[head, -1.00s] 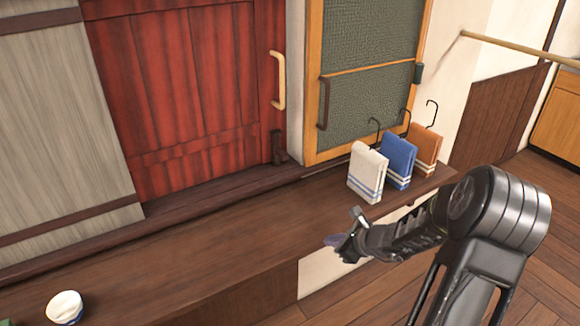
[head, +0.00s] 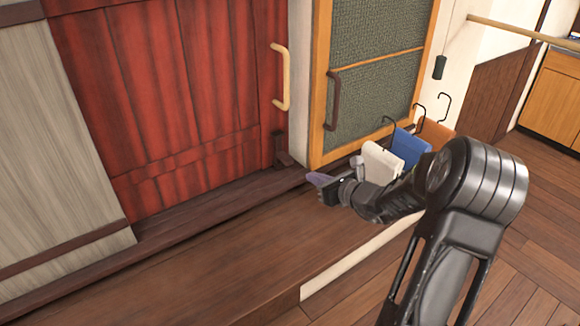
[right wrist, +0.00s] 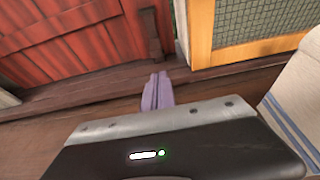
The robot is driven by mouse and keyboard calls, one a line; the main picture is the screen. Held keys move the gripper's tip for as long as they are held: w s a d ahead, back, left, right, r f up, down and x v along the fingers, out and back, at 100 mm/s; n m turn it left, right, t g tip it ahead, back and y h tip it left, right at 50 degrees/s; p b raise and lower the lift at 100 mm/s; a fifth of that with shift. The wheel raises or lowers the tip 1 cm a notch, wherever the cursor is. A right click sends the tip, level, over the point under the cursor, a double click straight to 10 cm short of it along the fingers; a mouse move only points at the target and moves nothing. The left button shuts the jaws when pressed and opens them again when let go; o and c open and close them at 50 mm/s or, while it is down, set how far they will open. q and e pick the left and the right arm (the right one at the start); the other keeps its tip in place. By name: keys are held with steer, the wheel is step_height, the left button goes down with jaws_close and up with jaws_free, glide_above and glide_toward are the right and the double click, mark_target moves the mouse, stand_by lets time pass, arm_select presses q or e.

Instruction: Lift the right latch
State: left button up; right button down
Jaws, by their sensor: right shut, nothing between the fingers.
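The red wooden door (head: 160,90) has a pale handle (head: 283,78) at its right side. A small dark latch (head: 281,150) sits low at the door's right edge; it also shows upright in the right wrist view (right wrist: 150,35). My right gripper (head: 318,181) is shut and empty, with its purple fingertips together. It is over the wooden ledge, below and to the right of the latch and apart from it. In the right wrist view the fingertips (right wrist: 157,92) point toward the sill, just below the latch. My left gripper is not in view.
Hanging towels, white (head: 382,162), blue (head: 410,147) and orange (head: 438,136), stand close beside my right gripper. An orange-framed door (head: 318,90) with a dark handle (head: 331,100) is right of the latch. The wooden ledge (head: 200,255) is clear on the left.

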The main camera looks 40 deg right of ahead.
steer(key=p, duration=0.2)
glide_toward(286, 156)
steer(key=w+f, duration=0.2)
steer(key=f, duration=0.1)
steer(key=w+f, duration=0.2)
steer(key=shift+w+f, duration=0.4)
step_height(286, 156, up, 4)
steer(key=shift+f+p, duration=0.15)
steer(key=shift+p, duration=0.3)
steer(key=shift+r, duration=0.2)
